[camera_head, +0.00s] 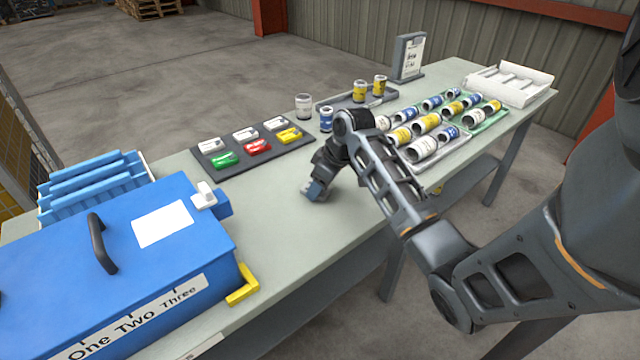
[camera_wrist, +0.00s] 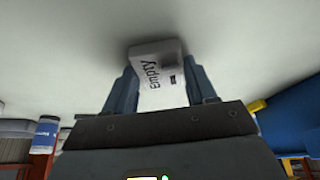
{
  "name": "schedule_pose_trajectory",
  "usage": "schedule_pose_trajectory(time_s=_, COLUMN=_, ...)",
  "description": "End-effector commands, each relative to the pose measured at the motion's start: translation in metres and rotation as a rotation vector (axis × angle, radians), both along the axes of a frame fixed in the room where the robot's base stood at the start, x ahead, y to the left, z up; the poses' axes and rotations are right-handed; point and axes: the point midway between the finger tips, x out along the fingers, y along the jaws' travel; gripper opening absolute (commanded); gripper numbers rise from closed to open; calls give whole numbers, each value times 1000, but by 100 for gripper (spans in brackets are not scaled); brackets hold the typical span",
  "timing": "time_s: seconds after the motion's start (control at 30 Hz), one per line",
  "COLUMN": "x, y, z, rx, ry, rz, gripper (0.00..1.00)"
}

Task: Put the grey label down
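In the wrist view a pale grey label (camera_wrist: 160,80) printed "Empty" sits between the two fingers of my gripper (camera_wrist: 162,85). The fingers appear closed on its sides, and its far end points at the pale table surface. I cannot tell whether the label touches the table.
A dark board (camera_head: 252,150) with white, green, red and yellow labels lies left of my gripper. A blue box (camera_head: 100,270) stands at the front left. Jars and trays (camera_head: 425,165) fill the right side. The tabletop around my gripper is clear.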

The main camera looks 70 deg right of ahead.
Motion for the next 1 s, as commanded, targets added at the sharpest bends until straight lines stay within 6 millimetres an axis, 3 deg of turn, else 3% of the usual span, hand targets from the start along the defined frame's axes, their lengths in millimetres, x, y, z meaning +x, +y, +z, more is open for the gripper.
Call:
schedule_pose_trajectory(time_s=0.2, x=0, y=0, z=0, rx=0, ry=0, rz=-1, gripper=78)
schedule_pose_trajectory(time_s=0.57, x=-2, y=0, z=8, rx=-1, ry=-2, rz=-3, gripper=78)
schedule_pose_trajectory(time_s=1.0, x=-32, y=5, z=84, rx=-2, ry=-3, rz=-1, gripper=78)
